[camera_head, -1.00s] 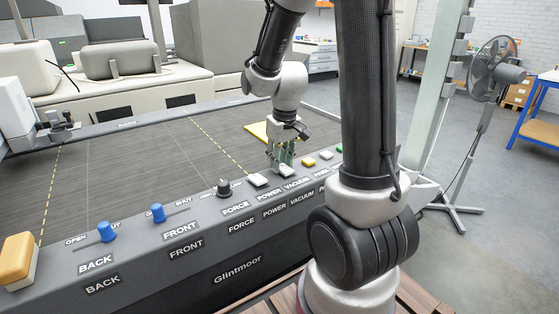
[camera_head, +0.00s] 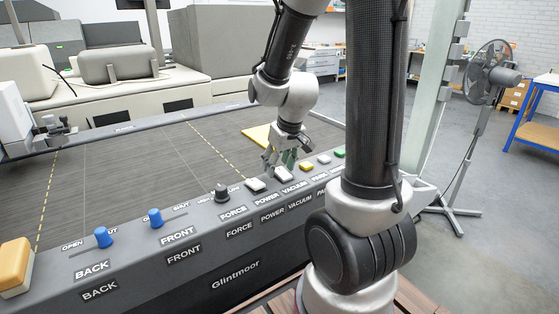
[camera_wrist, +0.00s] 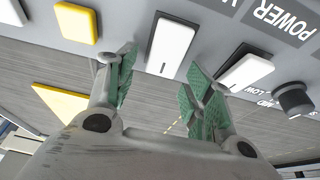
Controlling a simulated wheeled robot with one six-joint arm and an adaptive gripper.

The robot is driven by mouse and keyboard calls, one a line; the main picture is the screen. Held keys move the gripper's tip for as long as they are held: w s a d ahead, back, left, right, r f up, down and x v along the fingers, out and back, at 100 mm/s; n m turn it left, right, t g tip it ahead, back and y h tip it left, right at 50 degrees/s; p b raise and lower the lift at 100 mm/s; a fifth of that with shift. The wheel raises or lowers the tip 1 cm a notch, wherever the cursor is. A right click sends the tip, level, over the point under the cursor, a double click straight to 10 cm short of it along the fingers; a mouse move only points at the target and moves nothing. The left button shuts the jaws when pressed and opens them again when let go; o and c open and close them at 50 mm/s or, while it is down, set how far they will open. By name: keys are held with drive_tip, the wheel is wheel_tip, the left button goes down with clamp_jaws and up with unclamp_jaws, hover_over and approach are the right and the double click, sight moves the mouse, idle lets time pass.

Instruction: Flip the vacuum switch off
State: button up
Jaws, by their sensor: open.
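The vacuum switch (camera_wrist: 170,46) is a white rocker in a dark recess on the grey control panel. In the wrist view it lies just past and between my fingertips. In the head view my fingers partly hide it above the VACUUM label. My gripper (camera_head: 279,166) hangs tilted over the panel; it also shows in the wrist view (camera_wrist: 163,62). Its green-padded fingers are apart with nothing between them. I cannot tell whether they touch the switch. The white power switch (camera_head: 255,185) sits to its left in the head view, and near my right finger in the wrist view (camera_wrist: 247,72).
A black force knob (camera_head: 222,193) and blue knobs (camera_head: 155,218) line the panel to the left. A yellow sheet (camera_head: 256,134) lies on the dark table behind.

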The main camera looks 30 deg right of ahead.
sight(287, 177)
drive_tip(key=v, duration=1.2)
drive_tip(key=s+a+r, duration=0.1)
drive_tip(key=s+r, duration=0.1)
drive_tip(key=s, duration=0.4)
drive_tip(key=s+a+r, duration=0.1)
drive_tip(key=s+a, duration=0.1)
drive_tip(key=s, duration=0.5)
drive_tip(key=shift+s+r+t, duration=0.25)
drive_tip(key=shift+r+t, duration=0.05)
drive_tip(key=shift+r, duration=0.1)
drive_tip(key=shift+a, duration=0.1)
